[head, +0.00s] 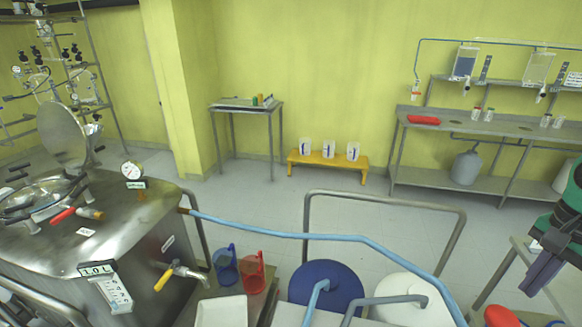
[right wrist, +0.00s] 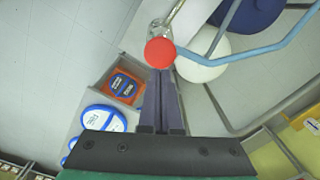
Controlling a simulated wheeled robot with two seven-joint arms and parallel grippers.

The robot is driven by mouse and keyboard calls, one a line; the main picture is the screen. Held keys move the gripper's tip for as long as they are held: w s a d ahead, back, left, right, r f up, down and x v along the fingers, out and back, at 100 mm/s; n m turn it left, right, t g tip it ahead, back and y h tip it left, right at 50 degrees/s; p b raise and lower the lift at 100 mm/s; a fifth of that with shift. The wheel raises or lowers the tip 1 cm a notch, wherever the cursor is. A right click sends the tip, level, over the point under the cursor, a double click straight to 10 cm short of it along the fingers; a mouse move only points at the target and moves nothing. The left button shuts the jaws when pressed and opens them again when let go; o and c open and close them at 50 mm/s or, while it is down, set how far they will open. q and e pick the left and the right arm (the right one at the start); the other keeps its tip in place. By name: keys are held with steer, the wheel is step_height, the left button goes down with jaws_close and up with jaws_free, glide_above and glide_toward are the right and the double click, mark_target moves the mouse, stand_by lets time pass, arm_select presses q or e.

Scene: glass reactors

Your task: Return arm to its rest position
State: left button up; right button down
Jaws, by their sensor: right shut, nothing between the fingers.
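My right gripper (head: 533,288) hangs at the right edge of the head view, with a green body and dark fingers pointing down and to the left. In the right wrist view the two fingers of the right gripper (right wrist: 160,72) lie together, shut and empty. Beyond their tips is a round red knob (right wrist: 160,51) on a metal fitting; I cannot tell how far apart they are. A red rounded thing (head: 500,317) shows below the gripper in the head view. My left gripper is not in view.
A steel reactor (head: 140,225) stands at the left, with a blue hose (head: 300,236) running right from it. A steel bench (head: 520,127) lines the back right.

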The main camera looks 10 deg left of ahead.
steer(key=shift+f, duration=0.1)
stand_by(0.3)
